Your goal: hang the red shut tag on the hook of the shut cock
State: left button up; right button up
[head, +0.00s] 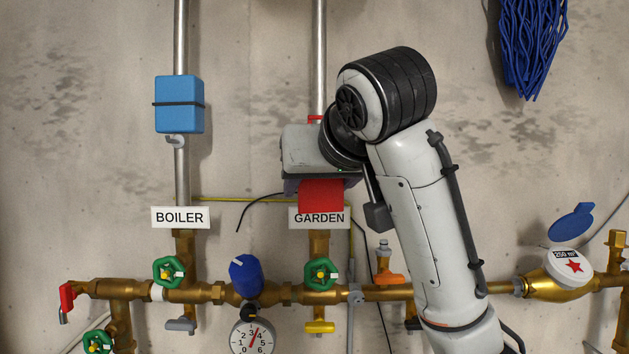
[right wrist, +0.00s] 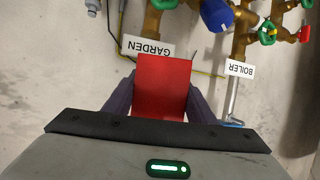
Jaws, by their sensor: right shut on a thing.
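The red tag (head: 321,196) is a flat red plate held in front of the GARDEN pipe, covering the upper part of the GARDEN sign (head: 319,218). It also shows in the right wrist view (right wrist: 163,88), between purple fingers. My right gripper (head: 320,184) is shut on the tag and hides the pipe behind it. A small red part (head: 315,119) peeks out above the gripper; what it belongs to is hidden. Cocks with yellow (head: 319,327), grey (head: 181,325) and orange (head: 390,279) handles sit on the brass pipework. I cannot tell which is shut, nor make out its hook. My left gripper is not in view.
A blue box (head: 180,104) is strapped to the BOILER pipe, with a small grey part below it. Green handwheels (head: 169,272), a blue cap (head: 245,275), a gauge (head: 254,336) and a water meter (head: 571,268) crowd the manifold. Blue strands (head: 533,45) hang at upper right.

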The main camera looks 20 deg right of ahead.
aim_at(317, 183)
jog(key=shift+w+d+f+p, duration=0.35)
jog(key=shift+w+d, duration=0.1)
jog(key=shift+w, duration=1.1)
jog(key=shift+w+d+f+p, duration=0.35)
jog(key=shift+w+d, duration=0.1)
jog(key=shift+w, duration=1.05)
jog(key=shift+w+d+f+p, duration=0.25)
jog(key=shift+w+d+p, duration=0.15)
jog(key=shift+w, duration=1.15)
jog(key=o, duration=1.1)
